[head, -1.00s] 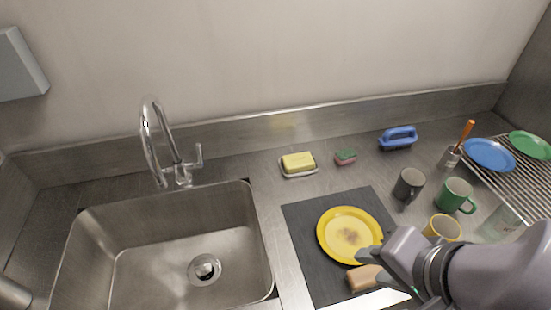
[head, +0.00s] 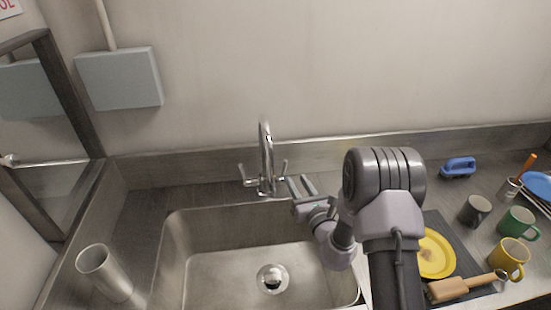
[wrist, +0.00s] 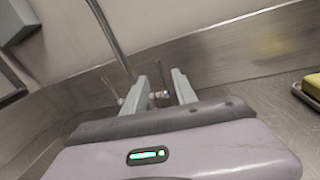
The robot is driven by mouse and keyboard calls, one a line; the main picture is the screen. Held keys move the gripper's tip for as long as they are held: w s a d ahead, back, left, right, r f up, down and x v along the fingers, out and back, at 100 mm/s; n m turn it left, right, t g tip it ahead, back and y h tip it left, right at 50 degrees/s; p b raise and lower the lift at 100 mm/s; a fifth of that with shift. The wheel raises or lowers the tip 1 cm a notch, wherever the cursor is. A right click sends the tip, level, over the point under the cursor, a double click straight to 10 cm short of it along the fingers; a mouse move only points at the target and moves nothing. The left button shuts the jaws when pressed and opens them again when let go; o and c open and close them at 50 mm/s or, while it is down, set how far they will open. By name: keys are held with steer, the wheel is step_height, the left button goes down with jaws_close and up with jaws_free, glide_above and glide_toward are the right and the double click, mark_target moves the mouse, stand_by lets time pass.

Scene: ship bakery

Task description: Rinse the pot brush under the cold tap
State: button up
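The chrome tap (head: 267,150) stands behind the sink (head: 205,213), with a lever on each side; no cold marking is readable and no water shows. My gripper (head: 297,179) is open and empty beside the tap's right lever (head: 284,168). In the wrist view the fingers (wrist: 160,82) are apart, with tap parts seen between and beyond them; contact cannot be told.
A metal cup (head: 103,273) stands left of the sink. On the right are a yellow plate (head: 434,262) on a dark mat, several mugs including a green one (head: 517,222), and a blue plate (head: 540,185). The sink basin looks empty.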

steer(key=b+x, duration=0.1)
steer(key=x, duration=1.2)
steer(key=shift+a, duration=0.15)
jaws_close()
steer(key=shift+b, duration=0.3)
stand_by(0.4)
